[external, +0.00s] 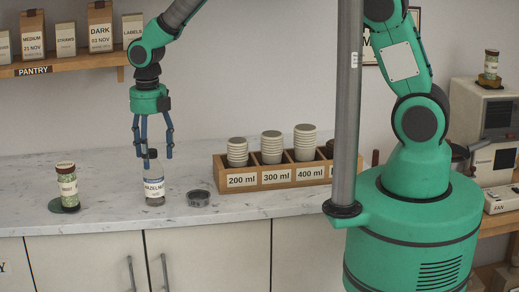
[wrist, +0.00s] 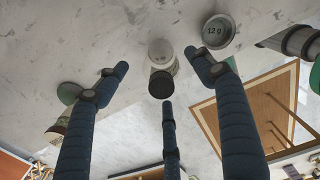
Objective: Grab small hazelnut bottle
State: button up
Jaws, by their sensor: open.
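The small hazelnut bottle (external: 154,188), clear with a dark cap and a label reading "HAZELN…", stands upright on the marble counter. My gripper (external: 154,156) is open just above it, fingers pointing down around the level of its cap. In the wrist view the bottle (wrist: 162,56) shows from above, its dark cap between my spread fingers (wrist: 160,85). I cannot tell whether any finger touches it.
A green-filled jar (external: 67,188) stands on a dark green disc to the left. A small round grey tin (external: 198,198) lies close on the right, marked "12 g" in the wrist view (wrist: 218,31). A wooden cup rack (external: 280,181) stands farther right.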

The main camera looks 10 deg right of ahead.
aim_at(152, 169)
jog(key=shift+f, duration=0.1)
jog(key=shift+s+f, duration=0.1)
jog(key=shift+f, duration=2.4)
jog(key=c, duration=1.6)
jog(key=shift+r, duration=0.15)
jog(key=shift+c, duration=0.3)
jog(key=shift+r, duration=4.9)
